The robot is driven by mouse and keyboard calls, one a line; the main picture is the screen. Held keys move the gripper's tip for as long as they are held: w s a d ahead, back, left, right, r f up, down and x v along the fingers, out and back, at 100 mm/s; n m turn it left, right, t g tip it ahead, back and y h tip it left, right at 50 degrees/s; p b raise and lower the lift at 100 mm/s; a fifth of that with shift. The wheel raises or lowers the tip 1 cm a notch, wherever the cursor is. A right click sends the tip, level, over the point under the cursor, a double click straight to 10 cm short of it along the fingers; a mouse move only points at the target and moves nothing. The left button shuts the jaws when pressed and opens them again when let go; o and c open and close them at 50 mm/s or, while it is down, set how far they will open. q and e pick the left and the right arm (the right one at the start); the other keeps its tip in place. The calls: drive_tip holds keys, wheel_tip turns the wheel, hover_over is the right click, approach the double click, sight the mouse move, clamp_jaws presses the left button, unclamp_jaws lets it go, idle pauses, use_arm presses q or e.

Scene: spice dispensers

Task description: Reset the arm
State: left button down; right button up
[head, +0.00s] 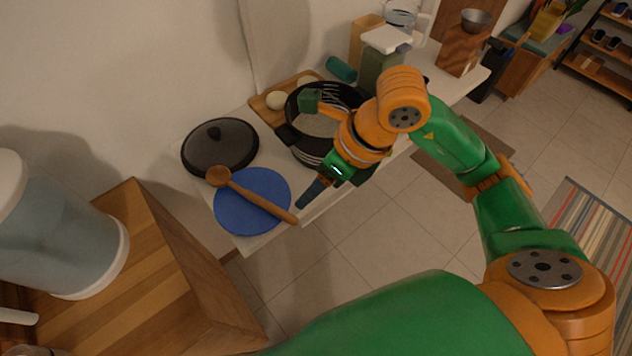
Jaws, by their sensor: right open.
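My right arm comes in from the lower right, and its gripper (312,192) hangs over the front edge of the white counter. A dark finger points down and left, close to the end of a wooden spoon's handle. My left gripper is not in view.
The counter (312,210) carries a black lid (222,148), a blue plate (265,190) with the wooden spoon (250,195) across it, and a black pot (300,145) partly behind my wrist. Dispensers (385,60) stand behind. A wooden cabinet (130,240) is at left.

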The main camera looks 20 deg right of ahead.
drive_tip(key=shift+s+d+r, duration=0.15)
drive_tip(key=shift+d+r, duration=0.05)
drive_tip(key=shift+r, duration=0.3)
